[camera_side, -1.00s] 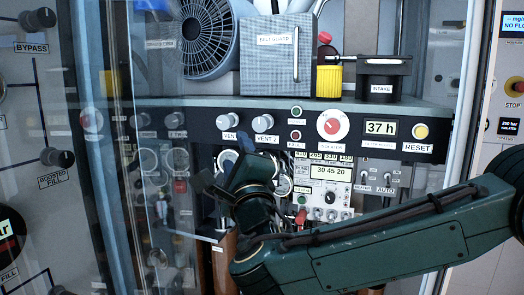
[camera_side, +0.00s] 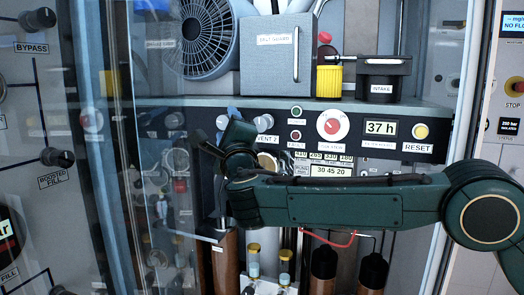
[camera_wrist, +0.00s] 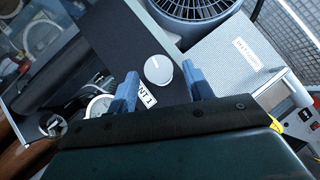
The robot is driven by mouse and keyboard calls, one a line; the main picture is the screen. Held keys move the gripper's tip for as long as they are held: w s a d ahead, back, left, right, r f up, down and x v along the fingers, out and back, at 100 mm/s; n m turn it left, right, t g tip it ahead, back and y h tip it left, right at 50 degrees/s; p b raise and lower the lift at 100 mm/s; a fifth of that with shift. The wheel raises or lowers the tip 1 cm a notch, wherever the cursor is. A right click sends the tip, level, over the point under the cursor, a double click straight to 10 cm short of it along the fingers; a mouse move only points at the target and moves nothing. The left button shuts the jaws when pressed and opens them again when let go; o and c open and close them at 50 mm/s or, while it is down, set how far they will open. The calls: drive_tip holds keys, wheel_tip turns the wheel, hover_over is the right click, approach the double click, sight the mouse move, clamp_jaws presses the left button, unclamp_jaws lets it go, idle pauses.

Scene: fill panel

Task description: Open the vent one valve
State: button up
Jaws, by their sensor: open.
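The vent one valve knob (camera_wrist: 158,69) is a pale round knob with a white pointer line, on the dark panel strip. Its label, partly covered, reads "NT 1" (camera_wrist: 147,100) in the wrist view. My gripper (camera_wrist: 161,76) is open, with its two blue fingers on either side of the knob in that view. I see no clear contact, and the remaining depth to the knob is hard to judge. In the side view my wrist hides most of the vent one knob and its label. The vent two knob (camera_side: 263,122) is just to the right.
The belt guard box (camera_side: 277,62) and fan (camera_side: 207,40) stand above the strip. A red dial (camera_side: 333,125) and reset button (camera_side: 421,131) lie to the right. A gauge (camera_wrist: 100,106) sits below the knob. A glass door (camera_side: 150,200) stands at left.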

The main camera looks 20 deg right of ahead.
drive_tip(key=shift+w+r, duration=0.15)
drive_tip(key=shift+w, duration=0.15)
drive_tip(key=c, duration=1)
drive_tip(key=shift+o, duration=0.2)
drive_tip(key=shift+d+n+g+y, duration=0.1)
drive_tip(key=shift+n+g+y, duration=0.25)
drive_tip(key=shift+n, duration=0.45)
drive_tip(key=o, duration=1)
drive_tip(key=shift+c, duration=0.2)
